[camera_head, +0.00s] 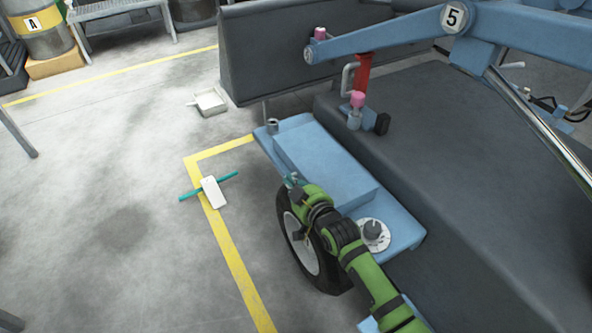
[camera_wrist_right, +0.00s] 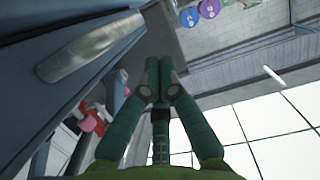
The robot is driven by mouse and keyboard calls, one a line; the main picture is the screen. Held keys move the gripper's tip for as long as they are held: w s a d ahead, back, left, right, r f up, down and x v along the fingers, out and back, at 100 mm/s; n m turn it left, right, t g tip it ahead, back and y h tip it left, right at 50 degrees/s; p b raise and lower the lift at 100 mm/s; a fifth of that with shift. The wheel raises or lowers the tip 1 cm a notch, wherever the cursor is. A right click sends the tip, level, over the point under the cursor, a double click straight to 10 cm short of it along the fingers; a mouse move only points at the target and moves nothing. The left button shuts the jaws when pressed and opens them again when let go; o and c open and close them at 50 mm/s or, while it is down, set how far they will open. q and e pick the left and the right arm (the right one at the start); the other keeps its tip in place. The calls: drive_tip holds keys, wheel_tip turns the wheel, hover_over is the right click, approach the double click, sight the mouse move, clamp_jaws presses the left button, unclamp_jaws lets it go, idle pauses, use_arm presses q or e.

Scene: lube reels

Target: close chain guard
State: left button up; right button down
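A long blue housing (camera_head: 325,165), likely the chain guard, lies along the side of the blue machine above a wheel. I cannot tell whether it is open or shut. My right gripper (camera_head: 292,181) is at the housing's near left edge, above the tyre; contact cannot be told. In the right wrist view my right gripper's green fingers (camera_wrist_right: 160,68) are together with nothing visible between them. A pale rounded bar (camera_wrist_right: 92,48) on a blue-grey surface shows to their left there. My left gripper is out of view.
A black tyre (camera_head: 317,262) stands below the housing. A round dial with a dark knob (camera_head: 373,230) sits at the housing's near end. A blue arm marked 5 (camera_head: 400,32) reaches over the dark machine body (camera_head: 460,160). A white object (camera_head: 214,193) lies on the open floor.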

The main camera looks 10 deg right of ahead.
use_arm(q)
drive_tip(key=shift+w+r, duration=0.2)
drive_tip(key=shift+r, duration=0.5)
use_arm(e)
wheel_tip(320, 180, down, 2)
drive_tip(key=shift+f+n, duration=0.25)
drive_tip(key=shift+n, duration=0.25)
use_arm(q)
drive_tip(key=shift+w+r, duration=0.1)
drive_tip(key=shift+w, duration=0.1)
use_arm(e)
drive_tip(key=shift+s, duration=0.1)
